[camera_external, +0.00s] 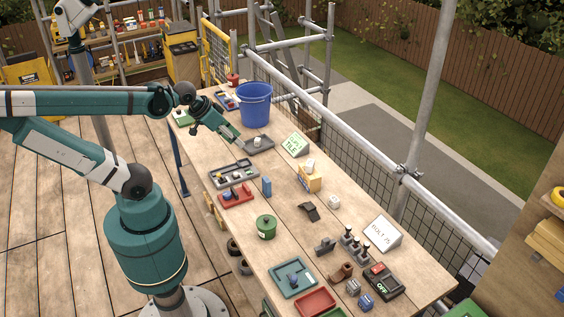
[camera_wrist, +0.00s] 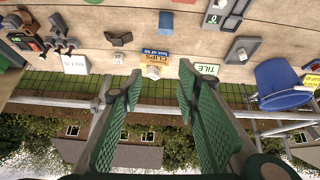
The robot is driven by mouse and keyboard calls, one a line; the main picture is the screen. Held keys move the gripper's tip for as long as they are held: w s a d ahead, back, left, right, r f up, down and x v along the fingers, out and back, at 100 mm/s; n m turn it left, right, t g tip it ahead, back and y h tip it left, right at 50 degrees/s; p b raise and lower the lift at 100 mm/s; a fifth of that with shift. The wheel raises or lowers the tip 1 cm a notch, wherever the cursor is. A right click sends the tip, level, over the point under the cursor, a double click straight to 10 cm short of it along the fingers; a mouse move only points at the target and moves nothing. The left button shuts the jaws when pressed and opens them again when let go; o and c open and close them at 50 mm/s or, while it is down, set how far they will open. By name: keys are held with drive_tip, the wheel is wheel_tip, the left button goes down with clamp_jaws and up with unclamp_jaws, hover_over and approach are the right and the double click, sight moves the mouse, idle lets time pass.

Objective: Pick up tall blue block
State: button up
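The tall blue block (camera_external: 267,186) stands upright on the wooden table, just right of a red tray. In the wrist view a blue block (camera_wrist: 166,20) shows near the top edge, beyond my fingertips. My gripper (camera_external: 236,139) is above the far part of the table, near a grey tray and the blue bucket, apart from the block. In the wrist view my gripper (camera_wrist: 160,72) has its two green fingers spread, with nothing between them.
A red tray (camera_external: 238,200) and a grey divided tray (camera_external: 222,179) lie left of the block. A blue bucket (camera_external: 254,121), a small grey tray (camera_external: 262,149) and a yellow box (camera_external: 310,183) are around it. A green pot (camera_external: 266,232) stands nearer. Scaffold rails run along the right.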

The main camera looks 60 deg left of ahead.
drive_tip(key=w+n, duration=0.1)
drive_tip(key=n+g+h+b, duration=0.4)
drive_tip(key=n+g, duration=0.3)
drive_tip(key=n, duration=0.9)
hover_over(264, 178)
drive_tip(key=a, duration=0.2)
drive_tip(key=f, duration=2.2)
drive_tip(key=shift+d+f, duration=0.25)
drive_tip(key=shift+f, duration=0.1)
drive_tip(key=shift+w+a+f+h, duration=0.1)
drive_tip(key=shift+f+h, duration=0.2)
drive_tip(key=shift+f, duration=0.4)
drive_tip(key=shift+b+x, duration=0.35)
drive_tip(key=shift+x, duration=0.95)
drive_tip(key=shift+b+x, duration=0.45)
drive_tip(key=shift+x, duration=2.15)
drive_tip(key=shift+r, duration=0.1)
